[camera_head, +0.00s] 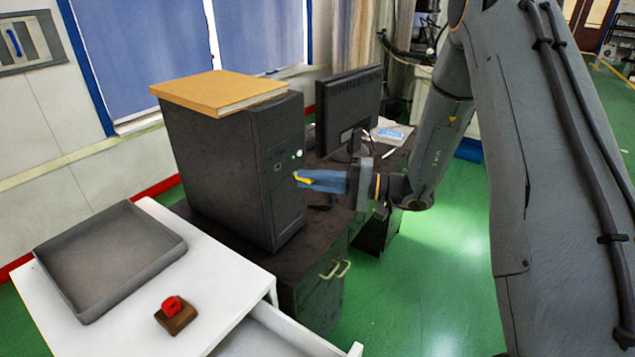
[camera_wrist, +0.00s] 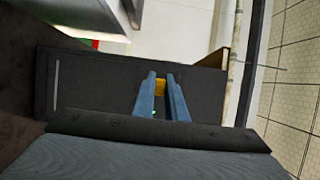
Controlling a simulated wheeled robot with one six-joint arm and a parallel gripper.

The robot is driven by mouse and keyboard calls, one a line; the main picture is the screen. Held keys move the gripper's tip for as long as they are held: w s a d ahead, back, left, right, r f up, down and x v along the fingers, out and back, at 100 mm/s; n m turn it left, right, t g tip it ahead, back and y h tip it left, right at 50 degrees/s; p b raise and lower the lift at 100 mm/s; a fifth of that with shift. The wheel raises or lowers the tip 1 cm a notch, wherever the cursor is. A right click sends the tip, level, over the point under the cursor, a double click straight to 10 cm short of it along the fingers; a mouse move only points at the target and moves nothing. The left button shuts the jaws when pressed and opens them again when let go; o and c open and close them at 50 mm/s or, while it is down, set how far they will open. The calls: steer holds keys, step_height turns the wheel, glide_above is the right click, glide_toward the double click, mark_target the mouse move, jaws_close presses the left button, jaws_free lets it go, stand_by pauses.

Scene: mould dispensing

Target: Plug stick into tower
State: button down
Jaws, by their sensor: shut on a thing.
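The tower (camera_head: 240,165) is a black computer case standing upright on a dark desk. Its front panel has a small green light and a round white button. My gripper (camera_head: 306,179) has blue fingers and is shut on a small yellow stick (camera_head: 303,179), held close in front of the tower's front panel. In the wrist view the fingers (camera_wrist: 161,80) point at the dark front panel of the tower (camera_wrist: 100,85), with the yellow stick (camera_wrist: 160,87) between their tips. I cannot tell whether the stick touches the panel or enters a port.
A tan book (camera_head: 215,92) lies on top of the tower. A monitor (camera_head: 348,105) stands behind it on the dark desk (camera_head: 290,262). A white table (camera_head: 225,290) at front left holds a grey tray (camera_head: 110,258) and a red item on a brown block (camera_head: 176,314).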

steer(key=shift+w+a+b, duration=0.4)
steer(key=shift+w+a, duration=0.3)
steer(key=shift+a, duration=0.2)
steer(key=shift+w+a+b, duration=0.35)
steer(key=shift+w+a, duration=0.3)
steer(key=shift+a, duration=0.2)
steer(key=shift+b, duration=0.6)
stand_by(0.7)
steer(key=shift+w+a+b, duration=0.4)
steer(key=shift+w+a, duration=0.2)
steer(key=shift+a, duration=0.15)
stand_by(1.0)
steer(key=c, duration=1.7)
jaws_free()
steer(key=shift+d, duration=0.15)
